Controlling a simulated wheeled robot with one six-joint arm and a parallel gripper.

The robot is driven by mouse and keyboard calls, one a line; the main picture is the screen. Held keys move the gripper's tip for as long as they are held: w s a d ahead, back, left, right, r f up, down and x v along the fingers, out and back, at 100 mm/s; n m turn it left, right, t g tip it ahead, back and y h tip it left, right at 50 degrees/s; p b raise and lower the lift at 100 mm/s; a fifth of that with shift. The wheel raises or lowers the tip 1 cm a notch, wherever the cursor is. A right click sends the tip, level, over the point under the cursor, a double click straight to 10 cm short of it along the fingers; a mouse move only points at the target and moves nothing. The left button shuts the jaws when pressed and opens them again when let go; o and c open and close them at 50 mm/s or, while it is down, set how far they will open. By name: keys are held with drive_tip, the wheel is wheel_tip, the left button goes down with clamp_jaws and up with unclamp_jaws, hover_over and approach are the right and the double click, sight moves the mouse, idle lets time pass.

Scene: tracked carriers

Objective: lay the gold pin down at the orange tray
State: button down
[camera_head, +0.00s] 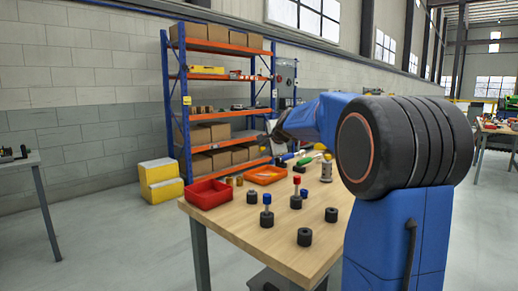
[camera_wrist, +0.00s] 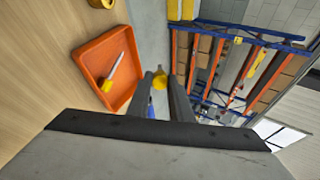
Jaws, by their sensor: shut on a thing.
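My gripper (camera_wrist: 161,78) is shut on the gold pin (camera_wrist: 159,80), whose yellow-gold end shows between the fingertips in the wrist view. The fingers hide most of it. The orange tray (camera_wrist: 108,46) lies to the left of the fingers in that view, with a white and yellow tool (camera_wrist: 113,70) in it. In the head view the orange tray (camera_head: 262,182) is at the far edge of the wooden table, and my gripper (camera_head: 273,130) is raised above and beyond it.
A red tray (camera_head: 208,195) stands left of the orange one. Black holders, one with a blue pin (camera_head: 266,200) and one with a red pin (camera_head: 297,181), stand on the table (camera_head: 280,240). Tools lie to the tray's right. A shelf rack (camera_head: 177,110) stands behind.

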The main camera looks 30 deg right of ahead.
idle(0.3)
drive_tip(key=shift+s+f, duration=0.1)
drive_tip(key=shift+f, duration=4.4)
drive_tip(key=c, duration=1.5)
unclamp_jaws()
drive_tip(key=shift+r, duration=0.1)
drive_tip(key=v, duration=1.7)
drive_tip(key=shift+s, duration=0.2)
